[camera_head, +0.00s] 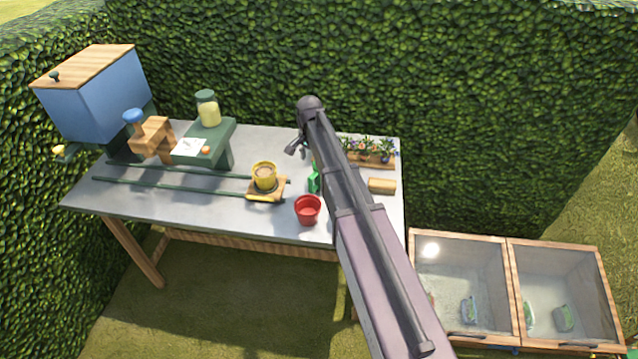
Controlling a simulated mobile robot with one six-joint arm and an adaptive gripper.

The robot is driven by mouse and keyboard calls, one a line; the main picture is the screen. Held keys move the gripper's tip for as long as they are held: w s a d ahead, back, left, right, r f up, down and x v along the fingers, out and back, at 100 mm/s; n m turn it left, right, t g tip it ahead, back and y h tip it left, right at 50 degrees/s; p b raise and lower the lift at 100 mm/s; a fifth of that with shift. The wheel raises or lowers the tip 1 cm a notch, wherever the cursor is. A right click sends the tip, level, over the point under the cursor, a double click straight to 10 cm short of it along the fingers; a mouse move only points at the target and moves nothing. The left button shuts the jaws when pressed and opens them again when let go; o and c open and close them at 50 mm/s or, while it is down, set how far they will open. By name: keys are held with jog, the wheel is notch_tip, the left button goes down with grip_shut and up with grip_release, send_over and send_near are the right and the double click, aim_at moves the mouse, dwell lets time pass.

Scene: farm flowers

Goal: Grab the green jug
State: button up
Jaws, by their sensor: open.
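The green jug (314,181) stands on the grey table (220,222), just left of my arm. Only a small part of it shows, as my arm covers the rest. My gripper (291,150) is open and empty at the end of the arm. In the picture it is above and a little left of the jug, apart from it. Its fingers are small and dark here, and its height over the table is hard to tell.
A red pot (308,210) stands close in front of the jug. A yellow pot (264,176) sits on a wooden carriage to the left. A flower tray (378,161) and wooden block (382,186) lie to the right. A hedge (420,80) rises behind.

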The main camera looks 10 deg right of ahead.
aim_at(311, 183)
jog(key=shift+f+b, duration=2.8)
jog(key=shift+f, duration=0.3)
jog(key=shift+s+f+b, duration=0.1)
jog(key=shift+f+b, duration=2.5)
jog(key=shift+c, duration=0.2)
grip_shut()
